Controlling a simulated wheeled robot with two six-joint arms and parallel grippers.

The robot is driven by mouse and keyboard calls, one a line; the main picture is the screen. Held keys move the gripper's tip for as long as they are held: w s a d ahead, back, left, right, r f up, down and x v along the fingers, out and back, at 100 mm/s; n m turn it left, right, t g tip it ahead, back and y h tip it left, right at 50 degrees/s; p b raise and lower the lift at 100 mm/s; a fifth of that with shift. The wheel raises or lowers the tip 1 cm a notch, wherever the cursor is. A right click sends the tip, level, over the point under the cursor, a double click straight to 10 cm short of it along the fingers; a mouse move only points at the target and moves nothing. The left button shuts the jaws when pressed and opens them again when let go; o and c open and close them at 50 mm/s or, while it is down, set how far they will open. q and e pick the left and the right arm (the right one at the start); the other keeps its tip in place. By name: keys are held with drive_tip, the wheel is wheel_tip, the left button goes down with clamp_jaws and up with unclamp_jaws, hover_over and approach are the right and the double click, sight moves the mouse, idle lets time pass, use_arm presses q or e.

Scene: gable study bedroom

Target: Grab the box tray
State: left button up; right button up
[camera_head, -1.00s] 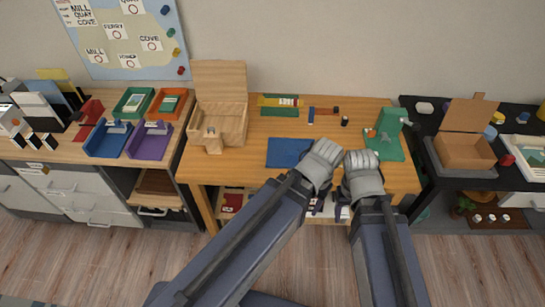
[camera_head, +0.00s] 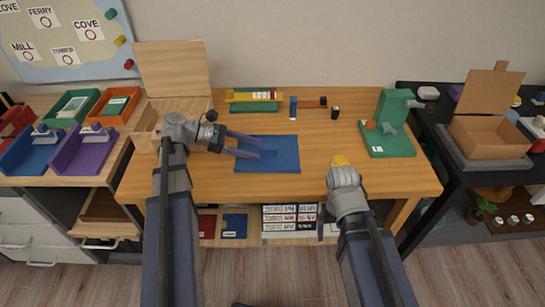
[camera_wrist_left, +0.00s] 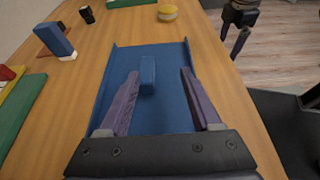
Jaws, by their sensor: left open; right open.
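A flat blue tray (camera_head: 284,153) lies on the wooden table in the head view. The left wrist view shows the tray (camera_wrist_left: 165,120) with low raised sides and a small upright blue handle (camera_wrist_left: 147,77) in its middle. I take it for the box tray. My left gripper (camera_head: 258,148) points right over the tray, open and empty. In the left wrist view its purple fingers (camera_wrist_left: 160,77) lie on either side of the handle, and a gap shows. My right gripper (camera_wrist_left: 229,46) is open and empty beyond the table's front edge; its fingers are mostly hidden in the head view.
An open wooden box (camera_head: 148,122) stands left of the tray. A yellow round item (camera_head: 340,160) lies near my right wrist. A green stand (camera_head: 390,125) is at the right; a green-and-yellow piece (camera_head: 254,99) is behind. A cardboard box (camera_head: 490,138) stands on the black table.

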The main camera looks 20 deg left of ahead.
sight(275, 149)
use_arm(q)
drive_tip(key=shift+w+a+r, duration=0.1)
drive_tip(key=shift+w+a, duration=0.05)
drive_tip(key=shift+w, duration=0.3)
use_arm(e)
drive_tip(key=shift+w, duration=0.45)
use_arm(q)
drive_tip(key=shift+b+x, duration=0.5)
drive_tip(key=shift+x, duration=0.65)
drive_tip(key=shift+r+b+x, duration=0.15)
drive_tip(key=shift+b+x, duration=0.25)
drive_tip(key=shift+x, duration=1)
drive_tip(key=shift+r+b+x, duration=0.15)
drive_tip(key=shift+b+x, duration=0.25)
drive_tip(key=shift+x, duration=1.05)
drive_tip(key=shift+w, duration=0.15)
clamp_jaws()
use_arm(e)
wheel_tip(275, 149, down, 2)
drive_tip(key=shift+f, duration=0.2)
